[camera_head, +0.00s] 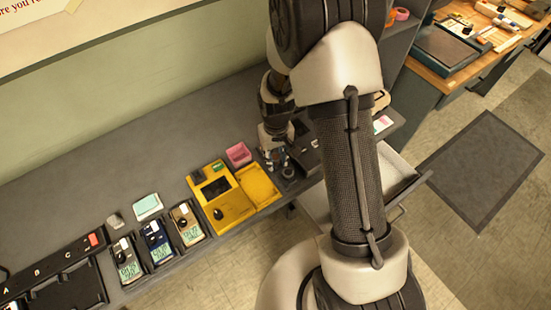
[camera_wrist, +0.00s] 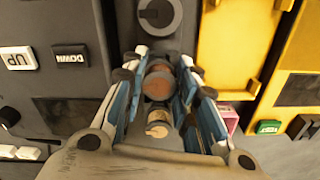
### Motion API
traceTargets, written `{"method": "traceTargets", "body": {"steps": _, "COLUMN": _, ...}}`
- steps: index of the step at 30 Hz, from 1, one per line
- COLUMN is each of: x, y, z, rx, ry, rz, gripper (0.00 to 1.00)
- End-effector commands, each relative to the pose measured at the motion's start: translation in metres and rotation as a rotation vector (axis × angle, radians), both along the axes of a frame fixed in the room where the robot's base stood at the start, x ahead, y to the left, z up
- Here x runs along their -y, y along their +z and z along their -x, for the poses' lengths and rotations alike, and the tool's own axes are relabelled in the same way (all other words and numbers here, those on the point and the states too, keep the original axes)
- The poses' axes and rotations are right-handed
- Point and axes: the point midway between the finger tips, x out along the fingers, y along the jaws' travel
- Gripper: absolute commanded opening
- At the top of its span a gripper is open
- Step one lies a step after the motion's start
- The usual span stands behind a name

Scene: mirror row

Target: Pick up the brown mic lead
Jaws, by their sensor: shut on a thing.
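My gripper (camera_wrist: 162,72) is shut on a short round piece with a brown end, which looks like the brown mic lead (camera_wrist: 158,86). The piece sits between the blue-sided fingers, and its lower part shows a pale tan disc. In the head view my gripper (camera_head: 277,158) points down at the bench, just right of the yellow case. The lead cannot be made out there. I cannot tell whether it is clear of the dark surface below.
A yellow case (camera_head: 221,205) with an open lid lies left of my gripper, with a pink box (camera_head: 238,154) behind it. A dark device with UP and DOWN buttons (camera_wrist: 69,57) is close by. Several meters stand further left. The back of the bench (camera_head: 110,165) is clear.

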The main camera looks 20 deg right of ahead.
Motion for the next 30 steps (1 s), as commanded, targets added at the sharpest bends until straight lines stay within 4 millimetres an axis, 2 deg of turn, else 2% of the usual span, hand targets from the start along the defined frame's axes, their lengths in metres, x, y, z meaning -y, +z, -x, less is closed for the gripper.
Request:
{"method": "traceTargets", "body": {"steps": 4, "x": 0.0, "y": 0.0, "z": 0.0, "rx": 0.0, "ry": 0.0, "rz": 0.0, "gripper": 0.09}}
{"method": "traceTargets", "body": {"steps": 12, "x": 0.0, "y": 0.002, "z": 0.0, "rx": 0.001, "ry": 0.0, "rz": 0.0, "gripper": 0.09}}
{"method": "traceTargets", "body": {"steps": 17, "x": 0.0, "y": 0.014, "z": -0.001, "rx": 0.003, "ry": 0.0, "rz": 0.0, "gripper": 0.09}}
{"method": "traceTargets", "body": {"steps": 23, "x": 0.0, "y": 0.048, "z": -0.001, "rx": 0.004, "ry": 0.0, "rz": 0.0, "gripper": 0.09}}
{"method": "traceTargets", "body": {"steps": 30, "x": 0.0, "y": 0.108, "z": -0.001, "rx": 0.005, "ry": 0.0, "rz": 0.0, "gripper": 0.09}}
